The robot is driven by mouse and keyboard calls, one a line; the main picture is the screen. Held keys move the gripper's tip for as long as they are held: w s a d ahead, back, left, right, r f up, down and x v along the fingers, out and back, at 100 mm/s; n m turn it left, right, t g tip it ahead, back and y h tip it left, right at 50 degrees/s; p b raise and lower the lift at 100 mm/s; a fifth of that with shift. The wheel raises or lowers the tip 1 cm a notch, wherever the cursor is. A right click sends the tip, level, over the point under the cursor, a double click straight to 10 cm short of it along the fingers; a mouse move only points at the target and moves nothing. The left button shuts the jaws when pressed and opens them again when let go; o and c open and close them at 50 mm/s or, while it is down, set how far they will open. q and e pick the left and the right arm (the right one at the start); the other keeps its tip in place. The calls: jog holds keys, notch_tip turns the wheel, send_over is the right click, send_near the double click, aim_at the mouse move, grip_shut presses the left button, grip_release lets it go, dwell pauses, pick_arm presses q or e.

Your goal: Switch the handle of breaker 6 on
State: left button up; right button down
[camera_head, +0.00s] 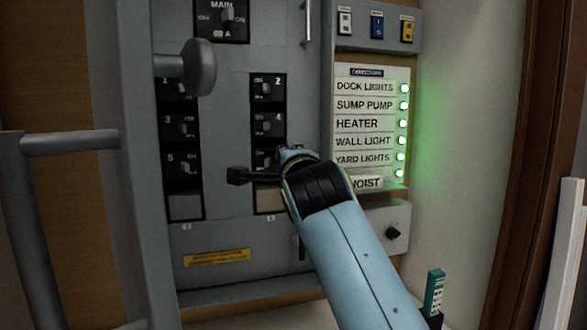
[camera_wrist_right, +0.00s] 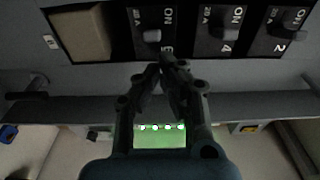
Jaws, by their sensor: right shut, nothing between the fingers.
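Breaker 6 (camera_head: 262,158) is the lowest breaker in the right column of the panel in the head view, partly hidden by my right arm. In the right wrist view its black handle (camera_wrist_right: 152,36) shows beside its ON label, which lies sideways; the number is mostly covered. Contact cannot be told. My left gripper is not in view.
Breakers 4 (camera_head: 267,125) and 2 (camera_head: 268,88) sit above, with a blank cover (camera_head: 268,201) below. The label board (camera_head: 365,106) at right has several green lights; the HOIST row is partly hidden. A grey door with a knob (camera_head: 200,66) stands at left.

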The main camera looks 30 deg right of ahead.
notch_tip(320, 180, up, 9)
jog(key=shift+a, duration=0.25)
jog(key=shift+w, duration=0.1)
dwell(0.3)
